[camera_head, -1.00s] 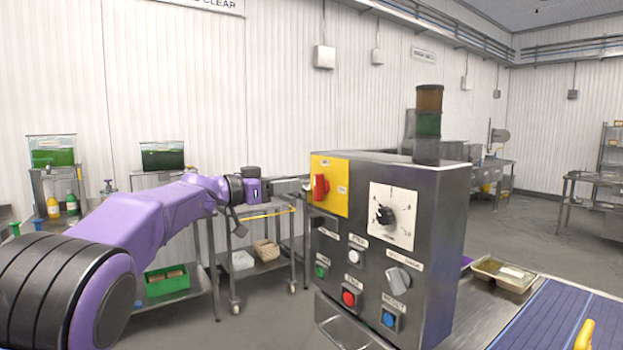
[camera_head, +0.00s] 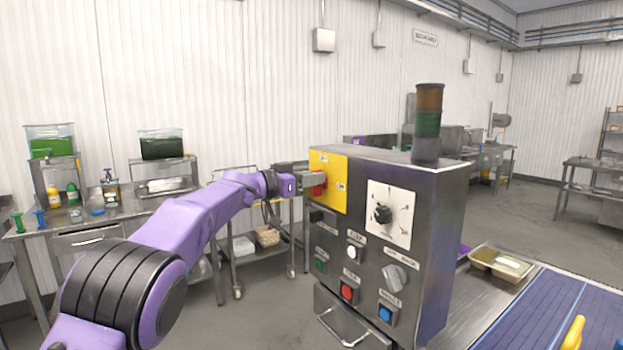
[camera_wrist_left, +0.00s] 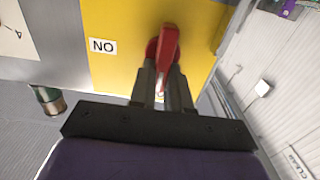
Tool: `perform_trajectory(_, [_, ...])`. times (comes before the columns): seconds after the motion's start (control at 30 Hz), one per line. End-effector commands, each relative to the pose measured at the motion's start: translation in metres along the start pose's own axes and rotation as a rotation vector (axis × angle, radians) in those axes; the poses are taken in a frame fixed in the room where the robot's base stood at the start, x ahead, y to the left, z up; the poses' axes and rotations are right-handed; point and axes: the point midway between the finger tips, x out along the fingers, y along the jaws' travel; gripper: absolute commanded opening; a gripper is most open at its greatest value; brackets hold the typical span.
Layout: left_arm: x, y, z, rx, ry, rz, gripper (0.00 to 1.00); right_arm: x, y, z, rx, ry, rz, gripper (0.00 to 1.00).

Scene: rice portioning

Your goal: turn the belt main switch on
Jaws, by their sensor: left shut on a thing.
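The belt main switch is a red rotary handle (camera_head: 319,190) on a yellow plate (camera_head: 333,182) at the upper left of the grey control box (camera_head: 430,200). My left gripper (camera_head: 308,186) reaches it from the left and partly hides it. In the left wrist view the gripper's fingers (camera_wrist_left: 162,88) are shut on the red handle (camera_wrist_left: 167,50). A label reading "NO", seen rotated, sits on the yellow plate (camera_wrist_left: 125,70) left of the handle. My right gripper is not in view.
The box also carries a white dial (camera_head: 390,214), a grey knob (camera_head: 393,278), a red button (camera_head: 347,290) and a blue button (camera_head: 386,313). A stack light (camera_head: 428,122) stands on top. A blue belt (camera_head: 550,310) and a tray (camera_head: 500,262) lie to the right.

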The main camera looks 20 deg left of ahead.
Motion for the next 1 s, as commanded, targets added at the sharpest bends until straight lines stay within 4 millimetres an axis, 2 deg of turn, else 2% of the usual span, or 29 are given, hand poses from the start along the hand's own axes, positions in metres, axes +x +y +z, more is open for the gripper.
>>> perform_trajectory(0.37, [0.000,0.002,-0.001,0.112,0.001,-0.002,0.00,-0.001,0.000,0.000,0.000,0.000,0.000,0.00])
perform_trajectory(1.0, [0.000,0.011,0.004,0.691,0.002,-0.002,0.00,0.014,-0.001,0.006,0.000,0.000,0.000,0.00])
